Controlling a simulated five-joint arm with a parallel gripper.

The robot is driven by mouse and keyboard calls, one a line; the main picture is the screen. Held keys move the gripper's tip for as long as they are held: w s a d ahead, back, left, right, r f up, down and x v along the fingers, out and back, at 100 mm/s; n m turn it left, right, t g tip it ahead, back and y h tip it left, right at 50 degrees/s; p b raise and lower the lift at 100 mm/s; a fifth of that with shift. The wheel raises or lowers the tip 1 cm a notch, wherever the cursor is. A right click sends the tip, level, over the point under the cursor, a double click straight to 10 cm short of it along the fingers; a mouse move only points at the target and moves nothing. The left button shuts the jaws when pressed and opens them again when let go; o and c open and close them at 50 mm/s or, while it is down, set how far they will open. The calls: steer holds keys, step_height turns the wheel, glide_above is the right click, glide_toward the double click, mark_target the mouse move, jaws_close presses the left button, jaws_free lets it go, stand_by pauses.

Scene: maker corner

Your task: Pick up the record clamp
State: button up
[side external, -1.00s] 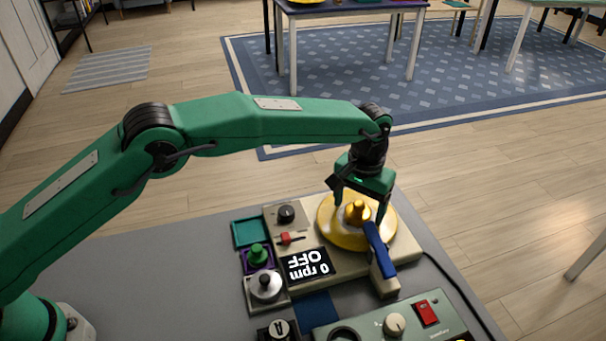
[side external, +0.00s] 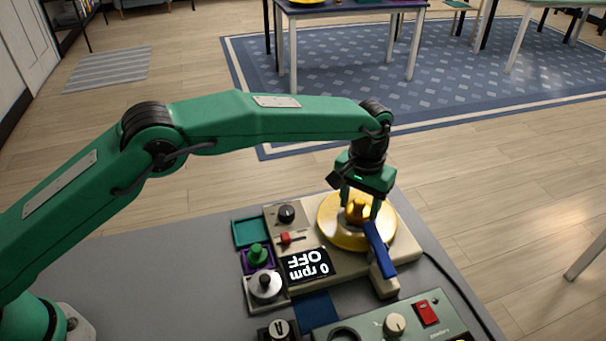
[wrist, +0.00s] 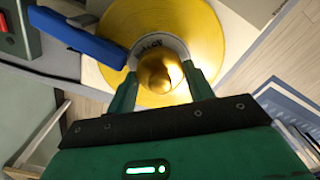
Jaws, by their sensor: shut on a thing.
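A gold record clamp (side external: 357,211) stands at the centre of a yellow record (side external: 330,228) on the turntable (side external: 402,248). My gripper (side external: 360,207) points down over the record, with its fingers shut on the clamp from two sides. In the wrist view the clamp (wrist: 158,73) sits between the two green fingertips, over the record's pale label (wrist: 148,44). No gap under the clamp can be made out. The fingers partly hide the clamp's sides in the side view.
A blue tonearm (side external: 376,246) lies close to the gripper, over the record's front edge. A control box (side external: 400,318) with a red switch stands in front.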

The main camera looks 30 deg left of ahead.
step_height(320, 180, up, 3)
steer(key=shift+f, duration=0.2)
steer(key=s+d+r, duration=0.5)
steer(key=s+r, duration=0.3)
steer(key=s, duration=0.2)
steer(key=shift+s, duration=0.3)
steer(key=shift+a, duration=0.1)
steer(key=a+f+n, duration=0.4)
steer(key=a+n, duration=0.6)
steer(key=a, duration=0.2)
steer(key=a+f+n, duration=0.4)
steer(key=a+n, duration=0.5)
steer(key=a, duration=0.4)
steer(key=shift+s+a+f+n, duration=0.15)
steer(key=shift+s+n, duration=0.05)
steer(key=shift+n, duration=0.2)
steer(key=shift+f, duration=0.2)
steer(key=shift+f, duration=3.05)
